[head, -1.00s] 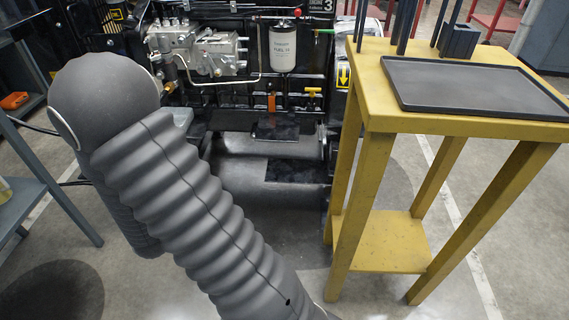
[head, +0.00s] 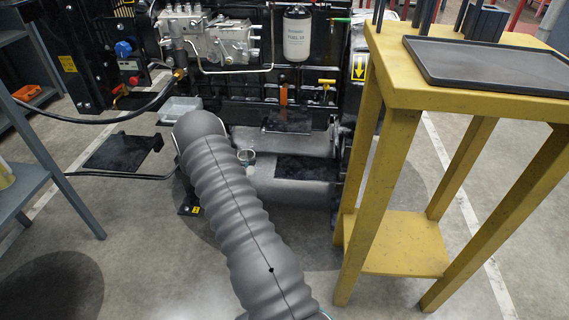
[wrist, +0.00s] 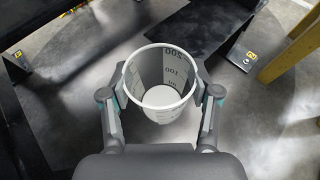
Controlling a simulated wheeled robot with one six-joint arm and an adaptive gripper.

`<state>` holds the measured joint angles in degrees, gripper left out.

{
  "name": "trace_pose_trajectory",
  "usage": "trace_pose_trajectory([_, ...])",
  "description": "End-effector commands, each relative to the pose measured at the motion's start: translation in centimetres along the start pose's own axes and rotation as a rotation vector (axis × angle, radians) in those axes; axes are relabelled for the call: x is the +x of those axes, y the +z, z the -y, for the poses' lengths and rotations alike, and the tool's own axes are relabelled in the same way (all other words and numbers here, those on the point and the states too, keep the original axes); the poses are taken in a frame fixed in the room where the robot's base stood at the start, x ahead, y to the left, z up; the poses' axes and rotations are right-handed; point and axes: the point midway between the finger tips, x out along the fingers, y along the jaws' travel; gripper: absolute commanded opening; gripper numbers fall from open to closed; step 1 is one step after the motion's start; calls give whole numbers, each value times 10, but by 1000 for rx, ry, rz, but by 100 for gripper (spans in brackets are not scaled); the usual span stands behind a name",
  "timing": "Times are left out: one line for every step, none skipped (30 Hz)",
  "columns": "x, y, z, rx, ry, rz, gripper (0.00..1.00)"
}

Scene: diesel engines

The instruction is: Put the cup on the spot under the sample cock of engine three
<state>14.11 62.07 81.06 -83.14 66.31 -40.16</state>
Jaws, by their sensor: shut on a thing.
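The cup (wrist: 160,85) is a clear beaker with 100 and 200 marks, seen from above in the wrist view and looking empty. My gripper (wrist: 160,105) is shut on it, one finger on each side. In the head view a small pale round rim (head: 246,157), likely the cup, shows just right of my arm; my gripper is mostly hidden there. The engine (head: 290,70) stands behind, with a yellow-handled valve (head: 326,84) and an orange handle (head: 284,94) on its side. I cannot tell which is the sample cock. A black plate (head: 288,121) lies below them.
A yellow stand (head: 385,150) with a black tray (head: 490,66) is close on the right. A grey shelf (head: 22,185) is at the left. A black hose (head: 110,122) and another black plate (head: 122,151) lie left of my arm. Open floor shows in front.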

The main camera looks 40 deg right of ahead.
Motion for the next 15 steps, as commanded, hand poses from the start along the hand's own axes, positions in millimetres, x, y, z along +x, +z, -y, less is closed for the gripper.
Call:
trace_pose_trajectory([6,-2,1,7,-15,1,28])
trace_pose_trajectory([9,-2,2,10,-22,1,28])
trace_pose_trajectory([13,-1,2,13,-28,1,28])
trace_pose_trajectory([16,0,2,15,-30,1,28])
trace_pose_trajectory([20,1,3,16,-31,1,28])
trace_pose_trajectory([27,4,3,16,-32,1,28])
trace_pose_trajectory([33,7,4,17,-33,1,28])
trace_pose_trajectory([39,9,4,17,-33,1,28])
trace_pose_trajectory([47,13,4,17,-33,2,28])
trace_pose_trajectory([54,16,4,17,-33,2,28])
trace_pose_trajectory([60,18,4,16,-31,2,28])
trace_pose_trajectory([68,22,5,17,-31,1,28])
trace_pose_trajectory([75,24,5,17,-32,1,28])
trace_pose_trajectory([81,27,5,16,-32,2,28])
trace_pose_trajectory([90,30,6,15,-31,2,28])
